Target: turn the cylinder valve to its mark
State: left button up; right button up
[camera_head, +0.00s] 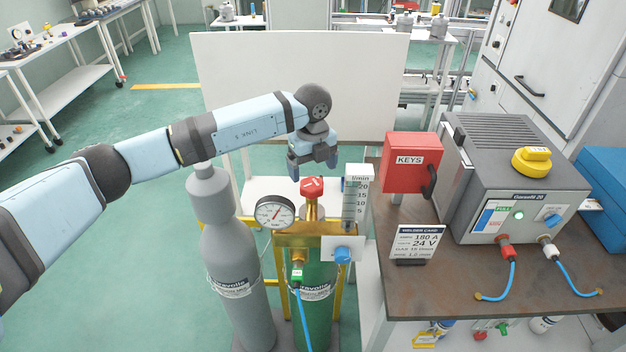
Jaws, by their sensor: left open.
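The red cylinder valve (312,187) tops the green gas cylinder (318,295), with a white mark on its handwheel. My left gripper (314,171) is open above the valve, its fingers pointing down and looking apart from the wheel. A round pressure gauge (275,212) sits left of the valve, and a flow meter marked l/min (355,196) stands to its right. A blue knob (342,255) is below the flow meter. The valve's target mark cannot be made out. My right gripper is out of view.
A grey cylinder (226,262) stands left of the green one. On the brown bench (375,294) at right are a red KEYS box (411,162), a welder card (418,243) and a grey welding machine (500,150). A white panel (240,80) stands behind.

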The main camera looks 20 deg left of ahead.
aim_at(313, 185)
pick_arm(q)
notch_tip(313, 185, down, 4)
jog(key=shift+f+p, duration=0.2)
jog(key=shift+p, duration=0.15)
jog(key=shift+f, duration=0.65)
jog(key=c, duration=0.9)
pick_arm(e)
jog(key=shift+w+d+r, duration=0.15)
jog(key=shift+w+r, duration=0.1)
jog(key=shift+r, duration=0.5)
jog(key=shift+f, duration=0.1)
